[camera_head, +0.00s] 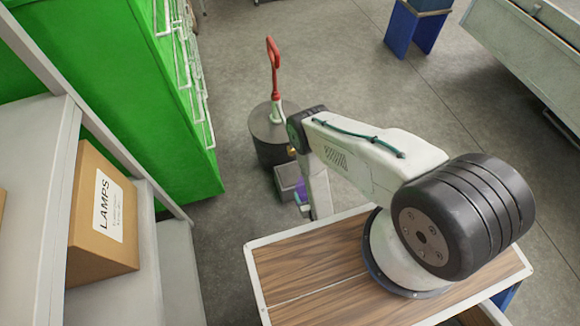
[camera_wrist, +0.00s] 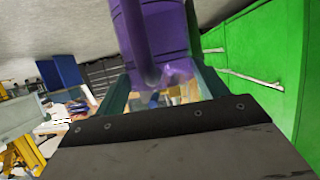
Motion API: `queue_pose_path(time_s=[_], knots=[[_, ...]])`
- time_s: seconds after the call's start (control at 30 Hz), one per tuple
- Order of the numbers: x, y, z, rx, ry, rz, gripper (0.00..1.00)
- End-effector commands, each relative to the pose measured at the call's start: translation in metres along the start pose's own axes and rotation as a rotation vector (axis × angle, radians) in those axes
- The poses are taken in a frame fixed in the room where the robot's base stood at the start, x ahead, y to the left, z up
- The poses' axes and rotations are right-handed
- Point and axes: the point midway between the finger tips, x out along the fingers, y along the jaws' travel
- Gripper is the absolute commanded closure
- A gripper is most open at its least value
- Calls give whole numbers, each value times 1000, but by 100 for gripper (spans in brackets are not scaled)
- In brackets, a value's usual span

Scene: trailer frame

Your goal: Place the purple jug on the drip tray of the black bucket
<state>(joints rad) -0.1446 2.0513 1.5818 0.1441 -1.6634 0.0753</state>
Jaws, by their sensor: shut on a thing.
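The black bucket (camera_head: 270,138) stands on the floor beside the green cabinet, with a red-handled pump (camera_head: 274,72) rising from its lid. A grey box-like drip tray (camera_head: 288,180) sits at its near side. The purple jug (camera_head: 300,190) is mostly hidden behind my arm, close to the tray; I cannot tell whether they touch. In the wrist view the purple jug (camera_wrist: 175,35) fills the top middle, its handle facing the camera. My gripper (camera_wrist: 160,90) is shut on the jug, a teal finger on each side. In the head view my arm hides most of the gripper.
The green cabinet (camera_head: 140,90) with white handles stands left of the bucket. A shelf with a cardboard LAMPS box (camera_head: 105,220) is at the left. A blue stand (camera_head: 415,28) and a grey trailer side (camera_head: 530,55) are farther back. Floor right of the bucket is clear.

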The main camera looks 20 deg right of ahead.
Motion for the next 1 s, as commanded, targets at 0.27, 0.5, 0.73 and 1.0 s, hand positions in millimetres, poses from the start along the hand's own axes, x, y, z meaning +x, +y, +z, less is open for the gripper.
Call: queue_pose_path(time_s=[0.27, 0.5, 0.73, 1.0], knots=[[67, -9, -30, -4, 6, -12, 64], [108, -10, -46, -5, 2, -13, 64], [129, -8, -55, -5, 5, -11, 64], [160, -8, -54, -4, -1, -9, 64]])
